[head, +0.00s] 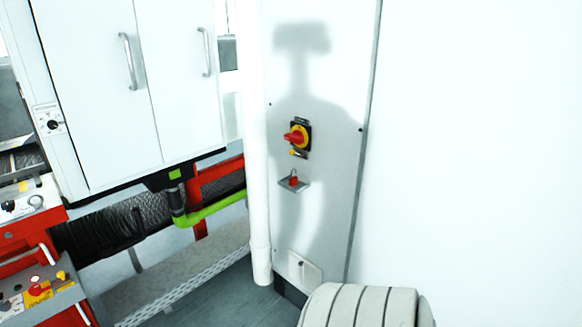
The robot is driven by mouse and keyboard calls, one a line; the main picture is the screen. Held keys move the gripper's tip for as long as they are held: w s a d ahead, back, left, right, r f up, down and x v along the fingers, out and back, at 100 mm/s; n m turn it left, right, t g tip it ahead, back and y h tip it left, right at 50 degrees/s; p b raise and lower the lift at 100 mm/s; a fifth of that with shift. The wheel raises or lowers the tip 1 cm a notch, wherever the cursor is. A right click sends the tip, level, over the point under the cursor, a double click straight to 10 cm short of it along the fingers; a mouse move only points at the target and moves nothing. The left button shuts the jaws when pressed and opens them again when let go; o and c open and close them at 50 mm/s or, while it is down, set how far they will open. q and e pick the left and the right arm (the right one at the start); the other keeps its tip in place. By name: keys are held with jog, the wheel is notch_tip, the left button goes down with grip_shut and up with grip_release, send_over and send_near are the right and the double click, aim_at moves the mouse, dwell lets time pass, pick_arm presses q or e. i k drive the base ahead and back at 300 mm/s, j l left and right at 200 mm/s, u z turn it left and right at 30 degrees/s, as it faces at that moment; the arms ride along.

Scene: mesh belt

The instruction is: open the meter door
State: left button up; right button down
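A tall pale grey cabinet panel (340,120) stands in the middle of the head view and looks closed. It carries a red and yellow rotary switch (298,136) and, below it, a small bracket with a red padlock-like piece (293,181). Low on the panel is a small square cover with a dark keyhole-like mark (305,271), which looks shut. I cannot tell which of these is the meter door. Two white doors with bar handles, a left one (95,80) and a right one (185,70), are closed at the upper left. Neither of my grippers is in view.
A white vertical pipe (257,150) stands just left of the panel. A red machine with buttons (40,290) is at the lower left, near a green pipe (215,209). A ribbed beige rounded object (365,305) is at the bottom. Dark floor (215,300) shows before the panel.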

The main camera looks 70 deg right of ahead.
aim_at(470, 199)
jog(key=i+z, duration=0.1)
jog(key=z, duration=0.75)
jog(key=i+j+z, duration=0.1)
jog(key=z, duration=0.3)
jog(key=i+j+z, duration=0.1)
jog(key=z, duration=0.3)
